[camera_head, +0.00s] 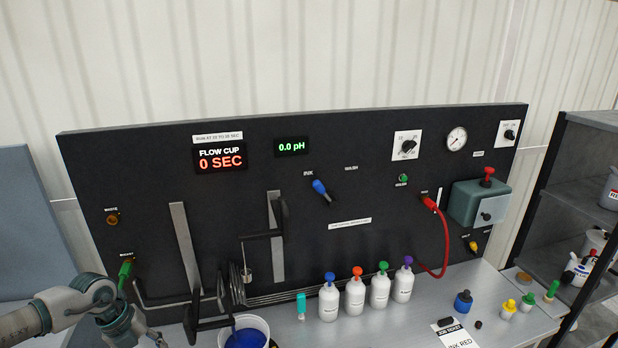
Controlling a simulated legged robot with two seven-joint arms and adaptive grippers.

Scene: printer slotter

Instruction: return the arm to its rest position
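My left arm comes in at the lower left corner. Its wrist is bent down, and a dark part of my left gripper (157,337) shows at the bottom edge, in front of the panel's left end. The fingers are mostly cut off, so I cannot tell whether they are open or hold anything. My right arm and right gripper are out of view.
A black panel (360,240) stands behind the grey bench, with a green knob (126,268) close to my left arm. A blue-filled bucket (246,334) stands right of the gripper. White bottles (329,303) line the bench, and a dark shelf (570,180) stands at right.

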